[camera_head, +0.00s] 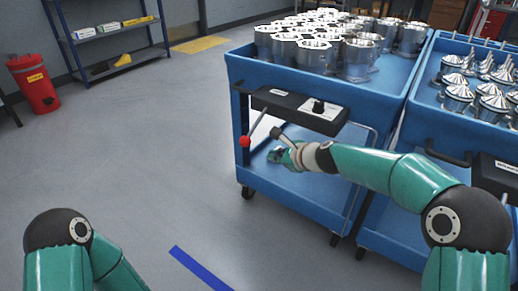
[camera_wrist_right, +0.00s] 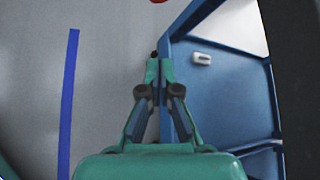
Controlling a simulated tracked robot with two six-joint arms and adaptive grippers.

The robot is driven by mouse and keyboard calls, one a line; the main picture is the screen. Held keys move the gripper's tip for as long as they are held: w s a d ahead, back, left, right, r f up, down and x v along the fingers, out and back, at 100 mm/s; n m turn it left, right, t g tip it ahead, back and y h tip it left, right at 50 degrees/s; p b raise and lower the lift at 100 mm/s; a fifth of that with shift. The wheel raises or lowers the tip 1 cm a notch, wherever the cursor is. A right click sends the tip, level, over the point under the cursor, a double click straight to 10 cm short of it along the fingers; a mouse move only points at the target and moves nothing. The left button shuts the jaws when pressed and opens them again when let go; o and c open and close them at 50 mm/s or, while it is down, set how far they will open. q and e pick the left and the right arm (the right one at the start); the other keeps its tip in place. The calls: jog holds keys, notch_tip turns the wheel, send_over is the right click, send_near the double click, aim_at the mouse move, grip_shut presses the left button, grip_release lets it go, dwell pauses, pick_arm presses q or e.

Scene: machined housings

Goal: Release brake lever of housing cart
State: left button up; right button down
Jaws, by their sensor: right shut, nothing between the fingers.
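The blue housing cart (camera_head: 300,85) stands right of centre in the head view, with several shiny machined housings (camera_head: 357,58) on its top. Its brake lever (camera_head: 255,125) hangs from the black handle unit (camera_head: 300,110) and ends in a red knob (camera_head: 245,141). My right gripper (camera_head: 274,155) is shut and empty, a little right of and below the knob. In the right wrist view, the shut fingers (camera_wrist_right: 153,60) point toward a sliver of the red knob (camera_wrist_right: 160,2) at the top edge. My left gripper is out of view; only part of that arm shows.
A second blue cart (camera_head: 420,105) with cone-shaped parts (camera_head: 492,100) stands close on the right. A red bin (camera_head: 35,84) and a shelf (camera_head: 110,35) are at the back left. The floor left of the cart is clear, with a blue stripe (camera_head: 200,270).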

aim_at(255, 125)
jog(key=w+a+f+p, duration=0.1)
jog(key=w+a+p, duration=0.1)
jog(key=w+a, duration=0.3)
jog(key=shift+w+a+f, duration=0.2)
jog(key=shift+a, duration=0.4)
